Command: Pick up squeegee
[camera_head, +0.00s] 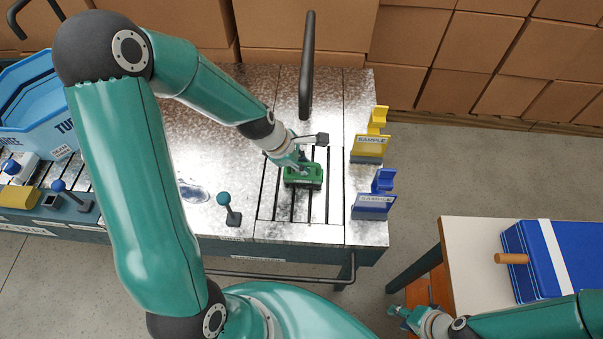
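I cannot pick out a squeegee for certain. A short wooden handle (511,258) sticks out at the left edge of a blue case on the right table; what it belongs to is unclear. My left gripper (301,168) is low over the slotted part of the metal workbench, at a green block (304,179). Whether it touches or grips the block cannot be told. My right gripper (400,316) is at the lower right, left of the right table and apart from the wooden handle. Its fingers are too small to read.
The metal workbench (340,90) carries a yellow sample holder (370,147), a blue sample holder (374,203), a lever (228,210) and a blue bin (45,125). The pale table (470,240) bears the blue case (535,250). Cardboard boxes (420,35) stand behind. Floor separates the tables.

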